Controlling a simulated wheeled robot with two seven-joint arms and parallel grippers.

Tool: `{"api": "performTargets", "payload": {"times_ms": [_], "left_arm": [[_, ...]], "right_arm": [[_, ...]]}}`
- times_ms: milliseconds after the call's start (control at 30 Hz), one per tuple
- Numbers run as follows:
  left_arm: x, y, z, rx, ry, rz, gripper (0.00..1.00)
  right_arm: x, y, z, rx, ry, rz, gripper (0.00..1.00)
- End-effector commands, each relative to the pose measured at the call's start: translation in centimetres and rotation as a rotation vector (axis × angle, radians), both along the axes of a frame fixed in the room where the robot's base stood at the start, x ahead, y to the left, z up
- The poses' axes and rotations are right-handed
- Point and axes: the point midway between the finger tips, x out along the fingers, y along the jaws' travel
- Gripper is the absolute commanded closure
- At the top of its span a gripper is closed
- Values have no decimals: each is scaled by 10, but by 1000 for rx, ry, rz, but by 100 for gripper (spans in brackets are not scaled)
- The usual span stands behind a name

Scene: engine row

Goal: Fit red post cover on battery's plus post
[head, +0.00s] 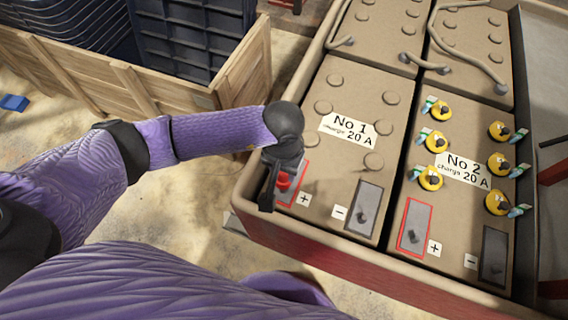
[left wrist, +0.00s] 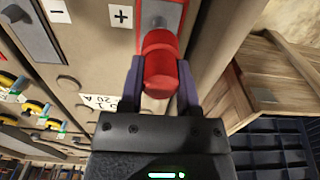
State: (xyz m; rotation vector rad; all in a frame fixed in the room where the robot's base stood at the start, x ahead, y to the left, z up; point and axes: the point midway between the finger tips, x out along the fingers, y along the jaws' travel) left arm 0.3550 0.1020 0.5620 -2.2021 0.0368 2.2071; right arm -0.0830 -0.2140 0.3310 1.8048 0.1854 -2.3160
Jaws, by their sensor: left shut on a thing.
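The red post cover (left wrist: 160,72) is held between the two fingers of my left gripper (left wrist: 161,88) in the left wrist view. The minus post (head: 363,215) of No 1 is bare. My right gripper is not in view.
Battery No 2 (head: 455,205) stands to the right, with yellow caps (head: 430,178) and a bare post in its red frame (head: 414,228). The tray's raised rim (head: 300,255) runs along the front. A wooden crate (head: 190,95) with dark bins (head: 190,40) stands at the upper left.

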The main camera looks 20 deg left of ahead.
Motion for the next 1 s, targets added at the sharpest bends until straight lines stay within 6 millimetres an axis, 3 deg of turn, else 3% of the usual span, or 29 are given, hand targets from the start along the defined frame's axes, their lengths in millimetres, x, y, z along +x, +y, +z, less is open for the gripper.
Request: {"api": "performTargets", "payload": {"times_ms": [500, 967, 1000], "left_arm": [[0, 0, -44, 0, 1, -1, 100], [0, 0, -48, 0, 0, 0, 100], [0, 0, -49, 0, 0, 0, 55]], "right_arm": [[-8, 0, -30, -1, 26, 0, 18], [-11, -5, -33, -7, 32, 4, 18], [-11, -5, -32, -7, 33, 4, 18]]}}
